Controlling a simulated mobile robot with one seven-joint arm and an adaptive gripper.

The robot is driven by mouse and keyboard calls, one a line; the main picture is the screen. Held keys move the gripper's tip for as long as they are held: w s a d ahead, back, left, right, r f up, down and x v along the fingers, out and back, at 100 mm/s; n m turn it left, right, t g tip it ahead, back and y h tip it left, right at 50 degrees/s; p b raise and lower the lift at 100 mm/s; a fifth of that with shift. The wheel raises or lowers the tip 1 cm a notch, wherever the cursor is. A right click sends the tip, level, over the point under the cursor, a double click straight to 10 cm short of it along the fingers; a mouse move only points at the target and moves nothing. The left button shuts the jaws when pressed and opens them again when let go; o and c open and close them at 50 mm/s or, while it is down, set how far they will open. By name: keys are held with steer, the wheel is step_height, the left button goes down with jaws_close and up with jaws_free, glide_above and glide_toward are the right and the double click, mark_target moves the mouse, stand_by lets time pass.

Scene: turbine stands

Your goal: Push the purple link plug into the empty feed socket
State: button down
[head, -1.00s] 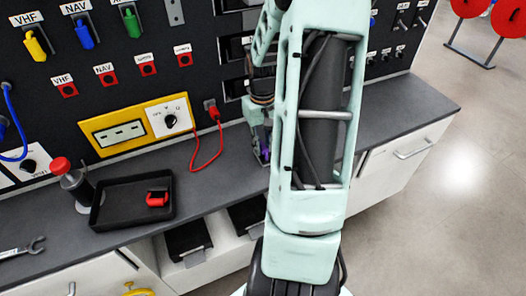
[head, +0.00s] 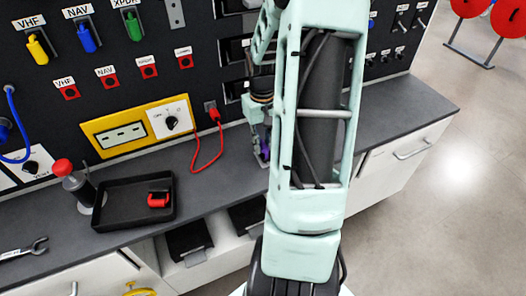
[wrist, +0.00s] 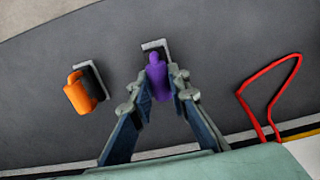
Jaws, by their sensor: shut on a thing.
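My gripper (wrist: 160,84) is shut on the purple link plug (wrist: 157,80), with one finger on each side of it. The plug's far end meets a small grey holder (wrist: 155,45) on the dark worktop; I cannot tell whether it is still seated there. In the head view my gripper (head: 257,140) is low over the worktop, mostly hidden behind my arm, and only a bit of purple shows. I cannot tell which socket is the empty feed socket; a plain grey plate (head: 176,14) shows beside the green plug (head: 133,26) on the panel.
An orange plug (wrist: 80,93) stands in a holder left of the purple one. A red cable (wrist: 246,101) loops at right. The black tray (head: 100,214) holds a red part (head: 158,200).

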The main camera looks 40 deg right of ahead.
steer(key=shift+r+p, duration=0.8)
steer(key=shift+r, duration=0.15)
